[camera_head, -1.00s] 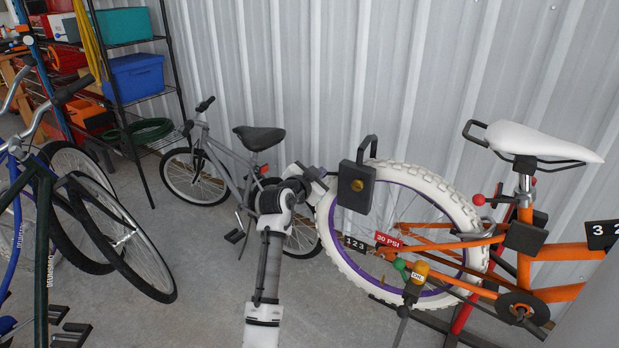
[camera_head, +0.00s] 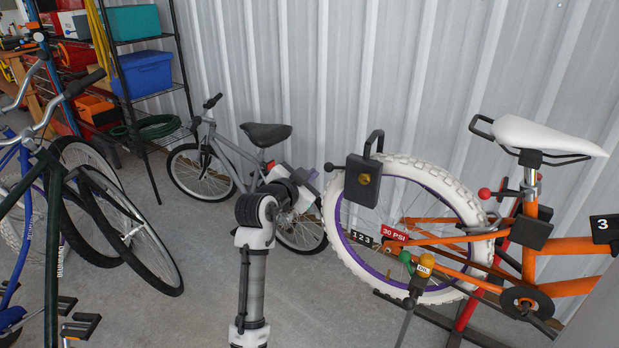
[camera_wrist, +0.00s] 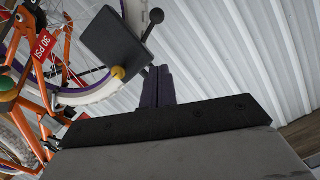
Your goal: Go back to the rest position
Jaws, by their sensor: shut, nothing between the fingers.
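My gripper (camera_head: 318,170) is at the end of my raised arm, in front of the corrugated wall and left of the white-tyred wheel (camera_head: 447,185). Its wrist and palm hide part of the grey bicycle's rear. In the wrist view my two dark fingers (camera_wrist: 158,88) are together with nothing between them. A black box with a brass dial (camera_head: 362,182) stands by the wheel's upper left, just right of my gripper in the head view. A dark square box (camera_wrist: 113,45) also shows beyond my fingers in the wrist view. I cannot tell the exact gap between them.
An orange bicycle (camera_head: 570,246) on a stand fills the right. A grey bicycle (camera_head: 222,150) stands behind my arm against the wall (camera_head: 340,60). Blue and dark bicycles (camera_head: 120,225) stand left, by a shelf with a blue bin (camera_head: 145,72). Bare floor (camera_head: 190,310) lies between.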

